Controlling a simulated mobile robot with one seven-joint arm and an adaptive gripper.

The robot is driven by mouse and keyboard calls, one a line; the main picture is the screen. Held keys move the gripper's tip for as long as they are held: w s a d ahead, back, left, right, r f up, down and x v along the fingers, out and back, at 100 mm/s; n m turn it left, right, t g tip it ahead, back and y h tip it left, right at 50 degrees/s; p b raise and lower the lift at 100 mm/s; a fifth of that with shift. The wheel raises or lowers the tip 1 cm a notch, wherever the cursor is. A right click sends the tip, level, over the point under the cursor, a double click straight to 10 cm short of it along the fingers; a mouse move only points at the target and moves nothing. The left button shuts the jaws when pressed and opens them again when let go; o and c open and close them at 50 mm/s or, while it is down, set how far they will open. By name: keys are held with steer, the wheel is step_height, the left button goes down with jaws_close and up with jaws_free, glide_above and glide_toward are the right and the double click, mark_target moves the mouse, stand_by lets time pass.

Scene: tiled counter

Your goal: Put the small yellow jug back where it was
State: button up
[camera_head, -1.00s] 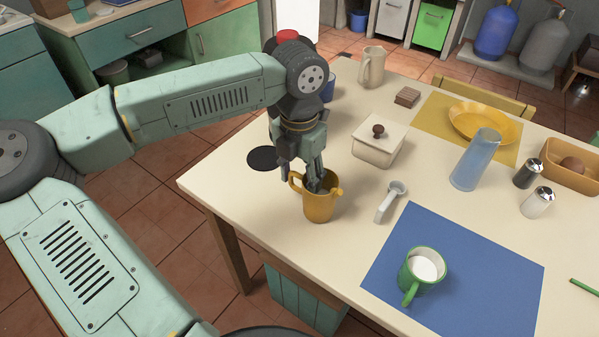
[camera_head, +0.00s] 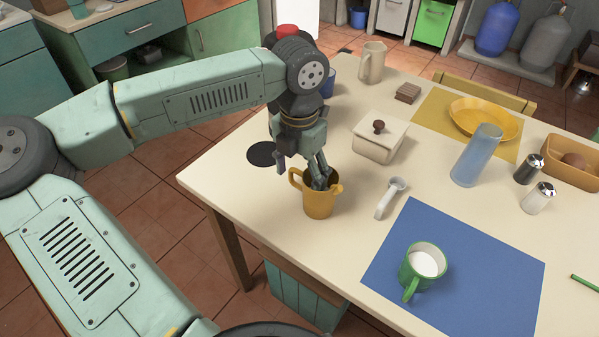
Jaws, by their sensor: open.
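The small yellow jug (camera_head: 319,204) stands upright on the cream table, near its left edge. Its handle faces left and its spout right. My gripper (camera_head: 300,174) is open over the jug's handle side. One finger is left of the jug near the top of the handle, and the other reaches down at the jug's mouth, apparently inside the rim. Whether either finger touches the jug I cannot tell. A dark round mat (camera_head: 262,155) lies bare on the table, behind and left of the jug, partly hidden by my gripper.
A lidded white box (camera_head: 378,146) stands behind right of the jug, and a white spoon (camera_head: 390,196) lies to its right. A green mug (camera_head: 422,268) stands on a blue mat (camera_head: 480,275). A blue cup (camera_head: 327,84) is behind my wrist. The table in front of the jug is clear.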

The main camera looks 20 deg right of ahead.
step_height(320, 180, up, 12)
steer(key=b, duration=0.1)
steer(key=shift+r, duration=0.15)
stand_by(0.3)
